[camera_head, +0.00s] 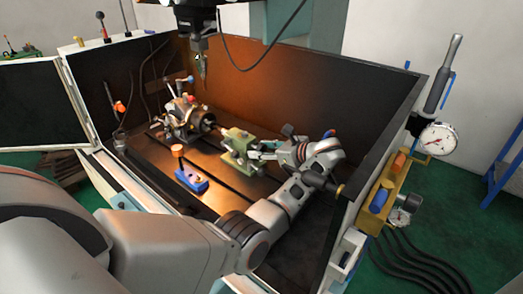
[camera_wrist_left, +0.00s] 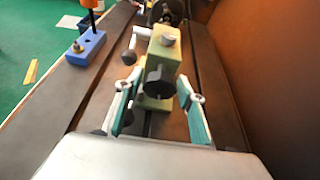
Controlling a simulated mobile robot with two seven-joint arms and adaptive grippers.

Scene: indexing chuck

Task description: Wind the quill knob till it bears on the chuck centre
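The green tailstock (camera_head: 238,146) stands on the dark slotted table, and it also shows in the left wrist view (camera_wrist_left: 164,52). On its near end in that view is a dark lobed knob (camera_wrist_left: 160,83), which looks like the quill knob. The chuck (camera_head: 198,122) stands farther left on the table; its dark round part shows at the top of the wrist view (camera_wrist_left: 166,11). My left gripper (camera_wrist_left: 159,92) is open, its teal-padded fingers on either side of the knob with visible gaps. In the head view, the left gripper (camera_head: 262,151) is beside the tailstock. Contact between quill and chuck centre cannot be made out.
A blue block (camera_head: 191,180) with an orange-topped post sits on the table's front side. The spindle tool (camera_head: 201,66) hangs above. The enclosure's right wall (camera_head: 376,150) stands close to my left arm. A lever with a dark ball (camera_wrist_left: 128,57) sticks out beside the tailstock.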

